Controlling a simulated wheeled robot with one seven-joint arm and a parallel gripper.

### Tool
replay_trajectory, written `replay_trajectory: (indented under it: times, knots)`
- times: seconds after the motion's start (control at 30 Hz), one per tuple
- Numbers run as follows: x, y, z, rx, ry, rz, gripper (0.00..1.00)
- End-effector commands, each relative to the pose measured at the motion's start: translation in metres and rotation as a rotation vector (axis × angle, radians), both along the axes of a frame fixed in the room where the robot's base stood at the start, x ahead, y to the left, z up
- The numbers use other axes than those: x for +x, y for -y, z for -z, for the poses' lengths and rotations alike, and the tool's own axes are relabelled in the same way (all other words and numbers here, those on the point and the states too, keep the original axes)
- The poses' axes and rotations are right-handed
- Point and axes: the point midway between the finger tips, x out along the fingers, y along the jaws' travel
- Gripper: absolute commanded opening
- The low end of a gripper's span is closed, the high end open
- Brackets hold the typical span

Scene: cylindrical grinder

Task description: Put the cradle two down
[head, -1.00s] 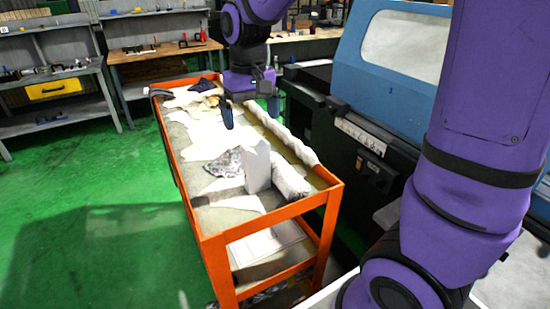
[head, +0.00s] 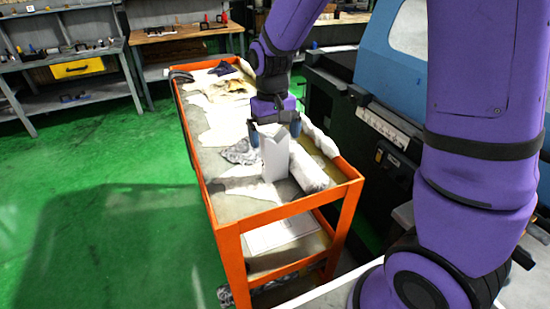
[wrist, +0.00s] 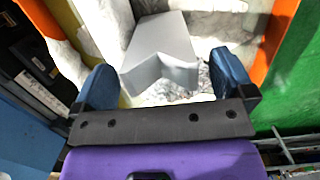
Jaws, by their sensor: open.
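Cradle two looks like a pale grey block with a V-shaped notch in its top (head: 276,160). It stands upright on the top shelf of the orange cart (head: 290,212), towards its near end. My gripper (head: 275,131) is open at the block's top, just behind it in the head view. In the wrist view the cradle (wrist: 160,48) shows between and beyond the two blue fingers of my gripper (wrist: 164,76).
A rolled white cloth (head: 308,172) lies close to the cradle's right. A grey patterned cloth (head: 240,152) lies to its left, with white sheets behind. The blue and black grinder (head: 385,120) stands right of the cart. Green floor (head: 110,200) on the left is clear.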

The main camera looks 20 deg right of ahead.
Motion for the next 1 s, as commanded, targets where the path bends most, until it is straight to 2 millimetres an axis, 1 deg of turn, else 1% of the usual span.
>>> replay_trajectory:
  times: [0.03, 0.2, 0.3, 0.5, 0.53, 0.57, 0.6, 0.67, 0.7, 0.77, 0.8, 0.9, 1.0]
  knots:
    - [0.000, 0.000, 0.009, -0.001, -0.004, 0.000, 1.00]
    - [-0.002, 0.000, 0.029, -0.001, -0.002, -0.001, 1.00]
    - [-0.002, 0.000, 0.033, 0.000, -0.001, -0.001, 1.00]
    - [-0.002, 0.000, 0.033, 0.000, 0.000, -0.001, 1.00]
    - [-0.002, 0.000, 0.033, 0.000, 0.000, -0.001, 0.98]
    - [-0.002, 0.000, 0.033, 0.000, 0.000, 0.000, 0.91]
    - [-0.002, 0.000, 0.033, 0.000, 0.000, 0.000, 0.82]
    - [-0.002, 0.000, 0.033, 0.000, 0.000, 0.000, 0.68]
    - [-0.002, 0.000, 0.033, 0.000, 0.000, 0.000, 0.59]
    - [-0.002, 0.000, 0.033, 0.000, 0.000, 0.000, 0.45]
    - [-0.002, 0.000, 0.033, 0.000, 0.000, 0.000, 0.36]
    - [-0.002, 0.000, 0.033, 0.000, 0.001, 0.000, 0.15]
    - [-0.002, 0.000, 0.033, 0.000, 0.001, 0.000, 0.15]
